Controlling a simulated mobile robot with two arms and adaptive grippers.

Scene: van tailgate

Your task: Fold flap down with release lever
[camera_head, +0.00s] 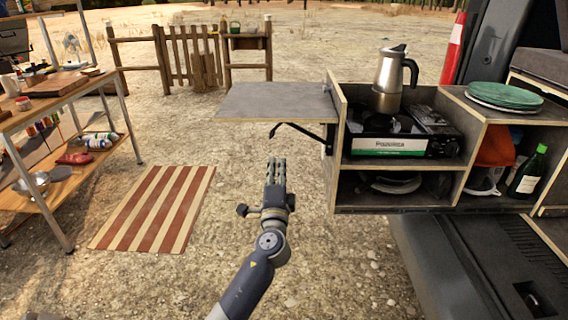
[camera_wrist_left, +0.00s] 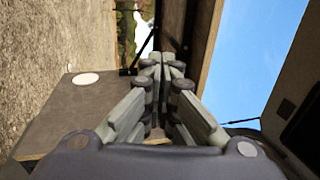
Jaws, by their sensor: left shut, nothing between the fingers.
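The flap (camera_head: 272,101) is a grey board standing out level from the left side of the van's kitchen box (camera_head: 333,155). Under it a thin black support arm (camera_head: 302,131) runs to the box side, with a hooked end at its left; I take this for the release lever's part, but cannot tell which piece is the lever. My left gripper (camera_head: 276,167) is below the flap, left of the box, apart from both, pointing away from me. Its fingers are shut and empty; they also show in the left wrist view (camera_wrist_left: 163,66). My right gripper is not in view.
The box holds a stove (camera_head: 388,143) with a moka pot (camera_head: 389,80), green plates (camera_head: 503,95) and a bottle (camera_head: 528,171). A wooden table (camera_head: 50,101) stands left, near a striped mat (camera_head: 155,208). The ground between mat and box is clear.

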